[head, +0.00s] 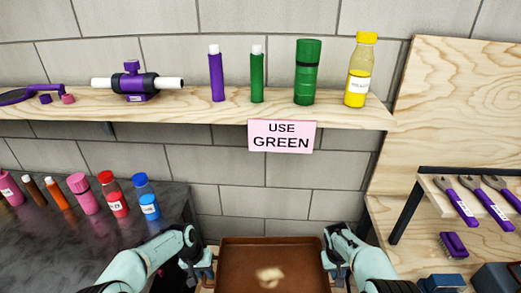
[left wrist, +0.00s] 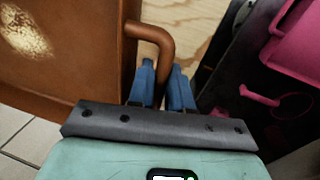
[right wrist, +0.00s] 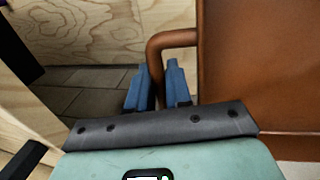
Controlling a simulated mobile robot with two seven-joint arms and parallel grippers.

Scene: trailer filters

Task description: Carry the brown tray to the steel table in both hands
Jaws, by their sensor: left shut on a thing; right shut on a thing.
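The brown tray (head: 268,252) is at the bottom middle of the head view, between my two arms, with a pale mark or small heap in it. Its handles show in the wrist views. My left gripper (left wrist: 162,85) is shut on the tray's left handle (left wrist: 150,32). My right gripper (right wrist: 158,85) is shut on the right handle (right wrist: 172,40). The dark-topped table (head: 120,235) stands at the left with several bottles on it; I cannot tell whether its top is steel.
A wooden shelf (head: 190,104) on the wall holds a purple device, tubes and a yellow bottle (head: 359,70). A pink sign (head: 282,136) reads "USE GREEN". Pink things (left wrist: 295,50) are near my left gripper.

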